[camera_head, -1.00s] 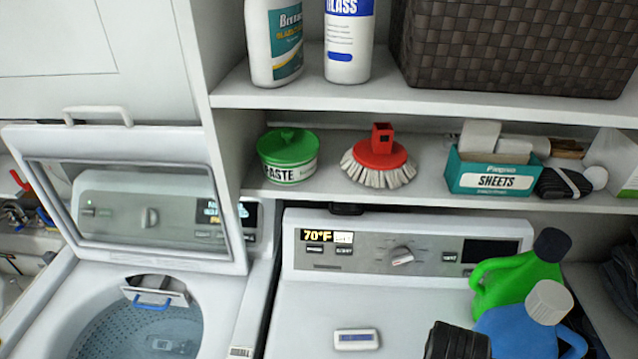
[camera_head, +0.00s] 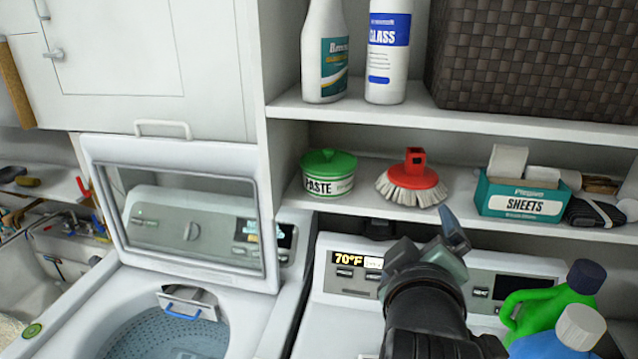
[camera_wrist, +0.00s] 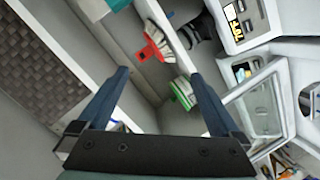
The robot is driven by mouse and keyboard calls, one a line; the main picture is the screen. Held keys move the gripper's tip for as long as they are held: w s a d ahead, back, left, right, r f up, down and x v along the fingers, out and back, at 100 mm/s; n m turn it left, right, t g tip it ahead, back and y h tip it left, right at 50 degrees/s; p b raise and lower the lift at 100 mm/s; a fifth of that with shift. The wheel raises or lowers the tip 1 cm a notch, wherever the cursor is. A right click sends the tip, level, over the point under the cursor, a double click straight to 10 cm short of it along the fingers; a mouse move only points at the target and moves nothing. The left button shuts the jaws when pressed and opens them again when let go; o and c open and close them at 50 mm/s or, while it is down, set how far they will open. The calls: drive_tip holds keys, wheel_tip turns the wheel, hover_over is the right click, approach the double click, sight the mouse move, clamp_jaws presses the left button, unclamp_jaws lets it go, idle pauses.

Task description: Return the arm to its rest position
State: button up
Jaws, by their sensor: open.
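My gripper (camera_head: 452,228) is raised in front of the right-hand machine's control panel, with its fingers pointing up toward the lower shelf. In the wrist view my gripper (camera_wrist: 168,100) has its two blue-grey fingers spread wide, and nothing is held between them. Beyond the fingers, the wrist view shows the red brush (camera_wrist: 153,47) and the green-lidded paste tub (camera_wrist: 184,94) at a distance, apart from the gripper.
The lower shelf holds the paste tub (camera_head: 328,174), red brush (camera_head: 412,180) and sheets box (camera_head: 522,196). Bottles and a wicker basket (camera_head: 540,60) stand above. A green jug (camera_head: 548,298) and blue jug (camera_head: 565,338) stand right. The left washer's lid (camera_head: 185,212) is raised.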

drive_tip(key=s+a+r+m+t+y+b, duration=0.1)
drive_tip(key=a+r+m+t, duration=0.35)
drive_tip(key=r, duration=0.75)
drive_tip(key=s+a+r+m+t+y+b, duration=0.1)
drive_tip(key=s+a+r+t, duration=0.3)
drive_tip(key=s+r, duration=0.2)
drive_tip(key=s+a+r+m+t+y+b, duration=0.1)
drive_tip(key=s+a+r+t, duration=0.3)
drive_tip(key=r, duration=0.4)
drive_tip(key=shift+s+a+r+t+y, duration=0.25)
drive_tip(key=shift+s+a+t+y, duration=0.1)
drive_tip(key=shift+s+a+y, duration=0.45)
